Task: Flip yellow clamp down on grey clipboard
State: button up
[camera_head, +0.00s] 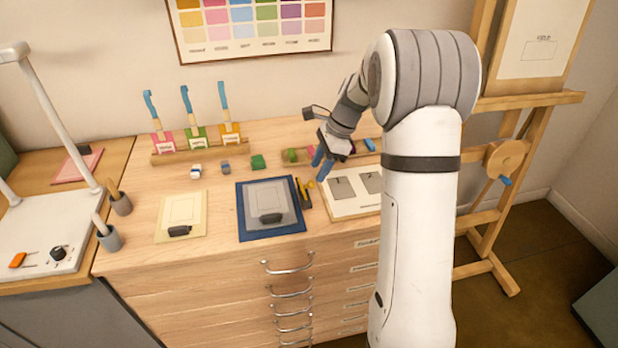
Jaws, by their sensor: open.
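The grey clipboard (268,198) lies on a dark blue mat (253,233) near the front of the wooden table. A black clip (270,218) sits at its front edge. A narrow black and yellow piece (302,193), which may be the yellow clamp, stands along the clipboard's right side. It is too small to tell whether it is up or down. My gripper (322,170) is open, fingers pointing down, behind and to the right of this piece. It appears apart from it and empty. A small yellow knob-like spot (311,184) shows just below the fingertips.
A pale yellow sheet (180,208) with a black clip lies to the left. A white board with grey squares (350,210) is to the right, partly behind my arm. Small coloured blocks (258,162) and a brush rack (200,152) stand behind. A lamp stands far left.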

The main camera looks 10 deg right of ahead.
aim_at(307, 187)
jog(key=shift+x, duration=2.25)
jog(key=shift+c, duration=0.3)
